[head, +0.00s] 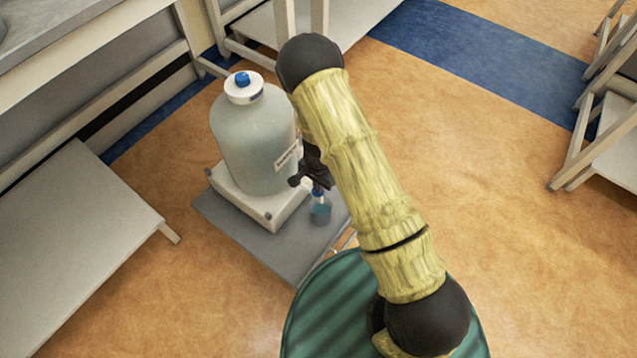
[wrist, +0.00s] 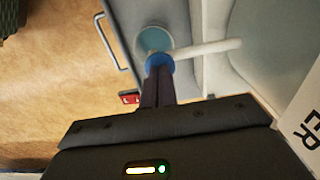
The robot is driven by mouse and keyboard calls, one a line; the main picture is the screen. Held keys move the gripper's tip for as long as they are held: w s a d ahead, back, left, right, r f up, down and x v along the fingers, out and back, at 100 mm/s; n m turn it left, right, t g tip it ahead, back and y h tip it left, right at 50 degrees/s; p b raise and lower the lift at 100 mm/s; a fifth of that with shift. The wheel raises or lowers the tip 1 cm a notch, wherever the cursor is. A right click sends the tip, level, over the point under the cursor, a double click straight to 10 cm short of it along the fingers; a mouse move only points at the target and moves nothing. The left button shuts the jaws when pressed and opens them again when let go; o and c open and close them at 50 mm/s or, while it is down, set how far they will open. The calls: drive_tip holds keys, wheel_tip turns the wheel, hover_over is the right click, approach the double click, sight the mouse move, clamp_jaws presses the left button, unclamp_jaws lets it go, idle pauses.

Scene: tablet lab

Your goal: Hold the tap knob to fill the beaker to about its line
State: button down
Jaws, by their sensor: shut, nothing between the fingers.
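A large translucent bottle (head: 250,135) with a white neck and blue cap stands on a white stand (head: 235,198). In the wrist view a white tap pipe (wrist: 210,47) runs from the right to a blue tap knob (wrist: 158,61). My gripper (wrist: 158,74) is shut and empty, its fingertips at the knob; I cannot tell whether they press it. The beaker (head: 320,213) stands below the tap with blue liquid in it. From above, the beaker (wrist: 152,38) shows partly behind the knob. Its line is not readable. In the head view my gripper (head: 317,178) hides much of the tap.
A grey tray or board (head: 285,262) lies under the stand and beaker. A metal handle (wrist: 108,42) and a small red part (wrist: 129,97) show at its edge. A low bench (head: 75,235) is at left. Open floor (head: 470,150) lies to the right.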

drive_tip(key=shift+s+f, duration=0.15)
drive_tip(key=shift+f, duration=1.05)
wheel_tip(320, 180, up, 15)
drive_tip(key=p, duration=0.7)
drive_tip(key=shift+w+f+p, duration=0.2)
drive_tip(key=shift+p, duration=0.15)
